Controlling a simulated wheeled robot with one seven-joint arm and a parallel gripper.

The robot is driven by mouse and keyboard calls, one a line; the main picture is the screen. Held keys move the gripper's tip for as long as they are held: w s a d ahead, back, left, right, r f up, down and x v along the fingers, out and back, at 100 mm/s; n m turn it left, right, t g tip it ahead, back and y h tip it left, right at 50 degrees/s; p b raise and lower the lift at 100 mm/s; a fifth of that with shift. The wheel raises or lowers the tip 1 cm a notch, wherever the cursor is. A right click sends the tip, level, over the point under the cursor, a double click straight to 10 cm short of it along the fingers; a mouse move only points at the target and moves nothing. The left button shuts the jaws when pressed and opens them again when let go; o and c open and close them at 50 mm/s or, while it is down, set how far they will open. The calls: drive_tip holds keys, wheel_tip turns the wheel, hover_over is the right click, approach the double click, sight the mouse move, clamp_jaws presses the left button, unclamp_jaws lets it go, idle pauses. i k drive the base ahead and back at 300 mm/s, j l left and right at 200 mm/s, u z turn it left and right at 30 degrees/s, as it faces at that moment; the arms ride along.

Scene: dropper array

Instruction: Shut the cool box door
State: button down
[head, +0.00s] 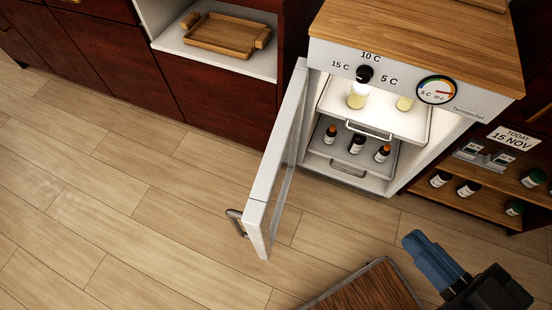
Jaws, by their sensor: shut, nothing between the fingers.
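The cool box (440,120) stands at the upper right, white with a wooden top. Its white door (279,165) is hinged on the left side and stands wide open, swung out over the floor. The door's grey handle (236,222) is on the outer left face near the free edge. My gripper (416,242), with blue fingers, is at the lower right, shut and empty. It is in front of the cool box, to the right of the door and apart from it. Two pulled-out-looking shelves (418,128) inside hold several bottles.
A black knob (364,73) and a round gauge (436,90) are on the cool box front. An open shelf unit (490,197) with bottles stands at its right. A wooden tray (215,32) sits on a white shelf at left. The floor (130,200) left of the door is clear.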

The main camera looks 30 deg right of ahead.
sight(260, 219)
drive_tip(key=j+z, duration=0.25)
drive_tip(key=z, duration=0.15)
drive_tip(key=j+z, duration=0.2)
drive_tip(key=z, duration=0.2)
drive_tip(key=j+z, duration=0.1)
drive_tip(key=j, duration=0.35)
drive_tip(key=k+j+z, duration=0.1)
drive_tip(key=j, duration=0.35)
drive_tip(key=k+j+z, duration=0.1)
drive_tip(key=j, duration=0.35)
drive_tip(key=k+j+z, duration=0.1)
drive_tip(key=j, duration=0.35)
drive_tip(key=j+u, duration=0.2)
drive_tip(key=j, duration=0.15)
drive_tip(key=j+u, duration=0.2)
drive_tip(key=u, duration=0.25)
drive_tip(key=k, duration=0.05)
